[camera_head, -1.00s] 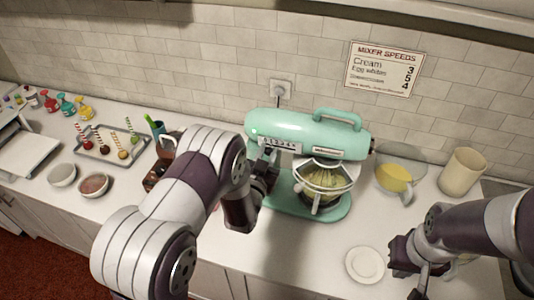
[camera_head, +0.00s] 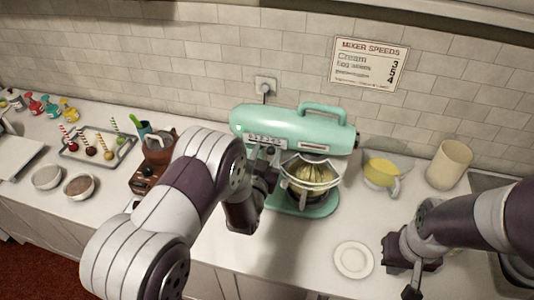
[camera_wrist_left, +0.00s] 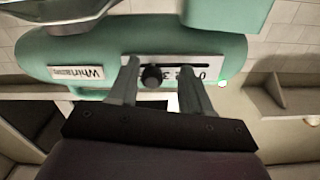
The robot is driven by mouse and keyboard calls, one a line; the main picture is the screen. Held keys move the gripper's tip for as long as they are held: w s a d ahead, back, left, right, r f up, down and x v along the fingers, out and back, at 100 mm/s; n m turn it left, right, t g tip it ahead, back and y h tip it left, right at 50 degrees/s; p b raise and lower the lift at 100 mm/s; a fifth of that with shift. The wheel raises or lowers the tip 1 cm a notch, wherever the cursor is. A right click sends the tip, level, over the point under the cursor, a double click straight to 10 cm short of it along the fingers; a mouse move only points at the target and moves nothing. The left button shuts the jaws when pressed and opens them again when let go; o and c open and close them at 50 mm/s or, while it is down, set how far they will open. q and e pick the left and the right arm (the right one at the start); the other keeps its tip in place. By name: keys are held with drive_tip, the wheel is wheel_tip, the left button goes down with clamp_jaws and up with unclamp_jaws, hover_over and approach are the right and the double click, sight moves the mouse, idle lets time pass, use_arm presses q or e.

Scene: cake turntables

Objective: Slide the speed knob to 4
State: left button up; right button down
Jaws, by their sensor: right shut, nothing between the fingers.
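The mint-green mixer (camera_head: 300,130) stands on the counter, and its white speed plate (camera_head: 262,141) faces me. In the left wrist view the plate (camera_wrist_left: 213,73) appears upside down, with a slot and partly hidden digits. The black round speed knob (camera_wrist_left: 152,76) sits in the slot, between digits that I cannot fully read. My left gripper (camera_wrist_left: 161,85) is open, with one finger on each side of the knob. The knob is nearer the left finger in that view, with a gap to the right finger. My right gripper (camera_head: 414,278) is shut and empty over the counter at the right.
A mixer speeds sign (camera_head: 369,64) hangs on the wall; its digits read 3, 5, 4 downward. A white plate (camera_head: 353,260), a yellow-filled bowl (camera_head: 381,173) and a beige canister (camera_head: 449,165) stand right of the mixer. A cake-pop tray (camera_head: 72,153) and bowls are left.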

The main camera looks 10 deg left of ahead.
use_arm(q)
drive_tip(key=shift+d, duration=0.35)
drive_tip(key=shift+s+d, duration=0.1)
drive_tip(key=shift+s, duration=0.25)
drive_tip(key=s+a+b, duration=0.1)
drive_tip(key=s+b, duration=0.3)
drive_tip(key=s, duration=0.8)
use_arm(e)
drive_tip(key=f, duration=0.4)
drive_tip(key=shift+d+f, duration=0.15)
drive_tip(key=shift+d, duration=0.1)
